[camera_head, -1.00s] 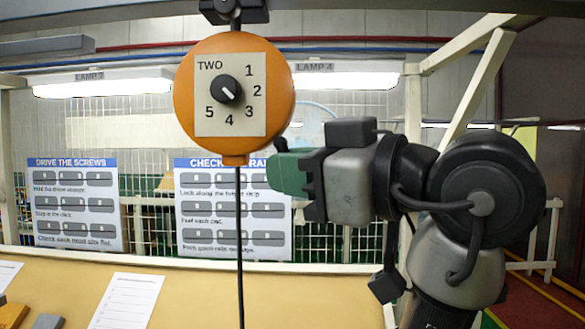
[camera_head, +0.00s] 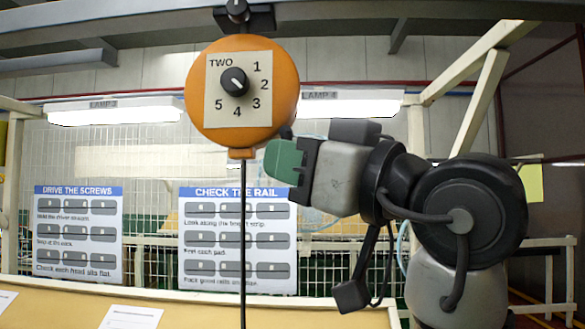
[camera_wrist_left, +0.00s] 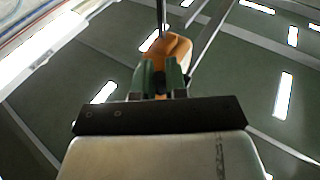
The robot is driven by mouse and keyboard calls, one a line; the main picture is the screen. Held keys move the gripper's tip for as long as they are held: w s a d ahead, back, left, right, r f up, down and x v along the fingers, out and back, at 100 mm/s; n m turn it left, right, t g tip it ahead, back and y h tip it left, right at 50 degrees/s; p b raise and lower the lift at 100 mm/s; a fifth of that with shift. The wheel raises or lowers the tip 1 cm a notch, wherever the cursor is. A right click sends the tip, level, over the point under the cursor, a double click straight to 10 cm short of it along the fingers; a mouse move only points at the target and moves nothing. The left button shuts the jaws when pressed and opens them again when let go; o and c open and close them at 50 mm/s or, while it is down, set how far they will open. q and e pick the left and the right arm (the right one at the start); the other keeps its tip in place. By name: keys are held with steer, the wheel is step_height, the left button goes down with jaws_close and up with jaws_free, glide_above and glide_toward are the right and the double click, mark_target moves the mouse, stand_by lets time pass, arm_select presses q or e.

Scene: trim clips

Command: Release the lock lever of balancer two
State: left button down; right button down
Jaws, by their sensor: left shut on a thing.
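Balancer two (camera_head: 200,90) is a round orange housing with a pale plate marked TWO, numbers and a black knob (camera_head: 234,82) pointing up-left. It hangs from the overhead rail, with a cable below. A small dark lever end (camera_head: 285,131) shows at its lower right edge. My left gripper (camera_head: 272,155), with green fingers, is at that edge and shut on the lock lever, which is mostly hidden. In the left wrist view the green fingers (camera_wrist_left: 161,72) close around a dark piece in front of the orange housing (camera_wrist_left: 180,48). My right gripper is in neither view.
A dark rail (camera_head: 120,32) runs overhead. Behind stand a wire mesh fence and two instruction boards, DRIVE THE SCREWS (camera_head: 77,268) and CHECK THE RAIL (camera_head: 238,275). A tan table (camera_head: 60,312) with paper sheets lies below. The space left of the balancer is clear.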

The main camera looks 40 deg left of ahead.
arm_select(q)
steer(key=c, duration=1.2)
jaws_free()
steer(key=shift+w, duration=0.15)
steer(key=b+v, duration=0.4)
steer(key=v, duration=0.6)
steer(key=shift+d+f, duration=0.1)
steer(key=shift+d, duration=0.25)
